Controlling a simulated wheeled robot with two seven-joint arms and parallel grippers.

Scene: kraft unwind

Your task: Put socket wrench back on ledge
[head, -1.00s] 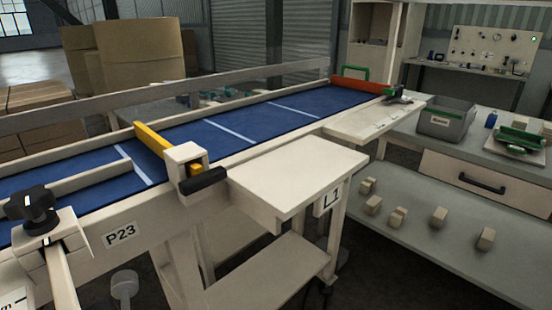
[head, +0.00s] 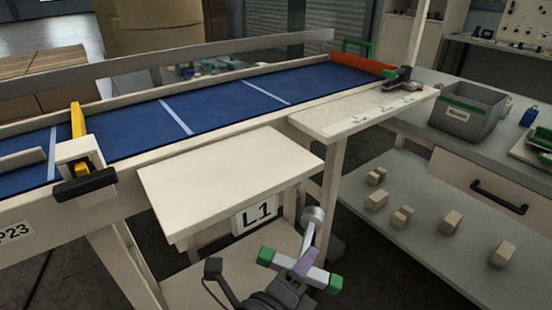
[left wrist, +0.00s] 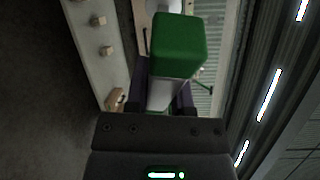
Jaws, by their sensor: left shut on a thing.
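The socket wrench (head: 318,274) has a pale crossbar with green ends and a round silver head on a short stem. My left gripper (head: 304,262) is shut on the middle of the crossbar, with the silver head pointing up. In the left wrist view, a green end (left wrist: 178,45) and part of the pale bar show between the dark fingers. The wrench is in front of the cream ledge labelled L1 (head: 230,178), lower in the picture; its distance from the ledge is unclear. The top of this ledge is bare. My right gripper is out of view.
A blue conveyor bed (head: 200,112) with a cream rail runs behind the ledge. A yellow arm (head: 79,125) crosses it at left. A second cream ledge (head: 345,115) is farther right, with a dark clamp-like object on it. A grey bin (head: 467,113) and several wood blocks stand right.

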